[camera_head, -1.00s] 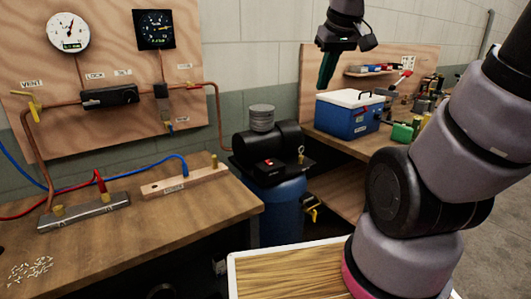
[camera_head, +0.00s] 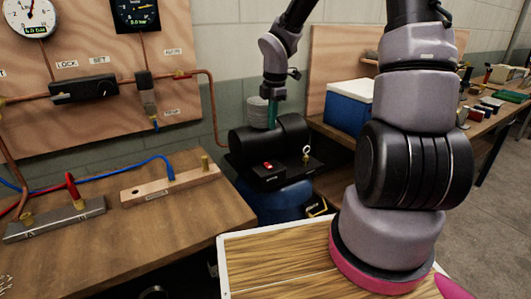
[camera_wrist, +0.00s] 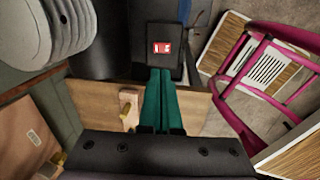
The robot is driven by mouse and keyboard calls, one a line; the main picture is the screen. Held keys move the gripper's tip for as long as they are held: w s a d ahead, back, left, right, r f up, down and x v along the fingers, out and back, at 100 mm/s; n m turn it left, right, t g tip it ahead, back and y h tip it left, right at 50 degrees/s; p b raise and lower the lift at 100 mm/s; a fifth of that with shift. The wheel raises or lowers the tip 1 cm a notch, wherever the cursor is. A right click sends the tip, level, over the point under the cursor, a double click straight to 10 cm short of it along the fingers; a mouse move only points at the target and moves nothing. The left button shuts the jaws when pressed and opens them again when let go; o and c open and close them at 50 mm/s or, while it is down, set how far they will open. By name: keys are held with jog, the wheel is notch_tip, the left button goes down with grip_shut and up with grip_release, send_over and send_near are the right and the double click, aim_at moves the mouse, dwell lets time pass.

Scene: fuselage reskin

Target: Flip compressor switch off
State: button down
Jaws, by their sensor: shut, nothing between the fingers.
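The compressor has a black motor (camera_head: 285,135) on top and a blue tank (camera_head: 285,203) below. Its small red switch (camera_head: 268,166) sits on a black box at the front of the top plate. In the wrist view the red switch (camera_wrist: 162,47) shows white marks, and lies just beyond my fingertips. My gripper (camera_head: 272,125) has green fingers pointing down above the compressor, near the motor and the grey ribbed cylinder (camera_head: 257,112). In the wrist view the fingers (camera_wrist: 161,72) are together with nothing between them. I cannot tell whether they touch the box.
A workbench (camera_head: 110,235) with a hose manifold stands left of the compressor. A gauge board (camera_head: 180,60) rises behind it. A blue-and-white cooler (camera_head: 348,106) stands on the right bench. A ring-topped fitting (camera_head: 306,155) stands right of the switch.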

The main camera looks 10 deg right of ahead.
aim_at(269, 166)
jog(key=shift+w+a+f, duration=0.2)
jog(key=shift+w+f, duration=0.05)
jog(key=shift+w, duration=0.1)
jog(key=f, duration=0.4)
jog(key=w+f, duration=0.1)
jog(key=f, duration=0.9)
jog(key=shift+w+a, duration=0.2)
jog(key=shift+w, duration=0.1)
jog(key=shift+f, duration=0.25)
jog(key=shift+s, duration=0.15)
jog(key=shift+s+d, duration=0.2)
jog(key=shift+s, duration=0.6)
